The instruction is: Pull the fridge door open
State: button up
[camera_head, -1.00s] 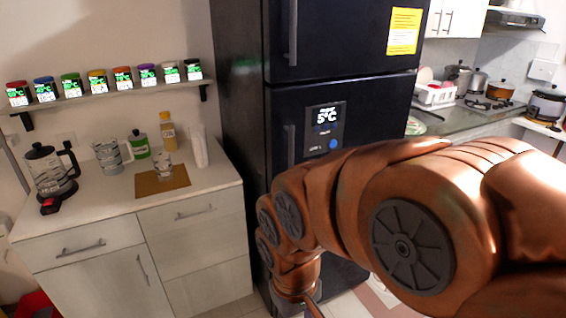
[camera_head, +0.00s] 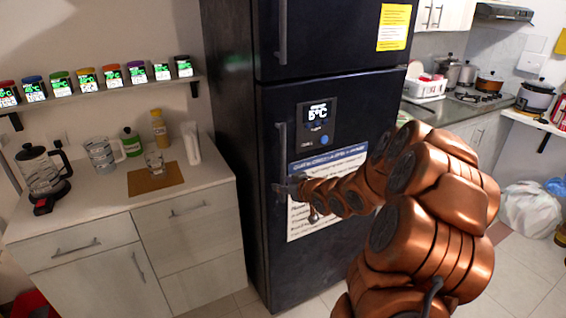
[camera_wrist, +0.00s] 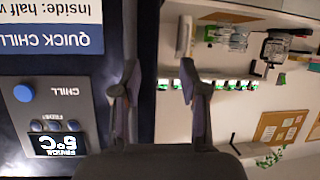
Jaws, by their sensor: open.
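The black fridge has an upper door (camera_head: 345,40) and a lower door (camera_head: 335,260), both closed in the head view. The lower door has a tall grey handle (camera_head: 281,145) near its left edge. My gripper (camera_head: 290,188) is at the lower part of this handle. In the wrist view, which is upside down, my gripper (camera_wrist: 160,78) is open, with a dark vertical strip (camera_wrist: 147,60) between its fingers, probably the handle. I cannot tell whether the fingers touch it. The door's display (camera_wrist: 57,143) and a printed sheet (camera_wrist: 50,35) show at left.
Left of the fridge stands a white cabinet (camera_head: 195,250) with a kettle (camera_head: 42,175), jug and cups on top. A shelf (camera_head: 100,96) of spice jars hangs above. A kitchen counter (camera_head: 440,110) is at the right. Tiled floor is open in front.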

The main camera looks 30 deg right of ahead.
jog(key=s+d+r+t+y, duration=0.1)
jog(key=d+r+t, duration=0.2)
jog(key=d+t, duration=0.2)
jog(key=w+a+p, duration=0.1)
jog(key=w+p, duration=0.2)
jog(key=w, duration=0.4)
jog(key=shift+w+a, duration=0.15)
jog(key=shift+w, duration=0.15)
jog(key=shift+f, duration=0.1)
grip_shut()
dwell(0.3)
dwell(0.4)
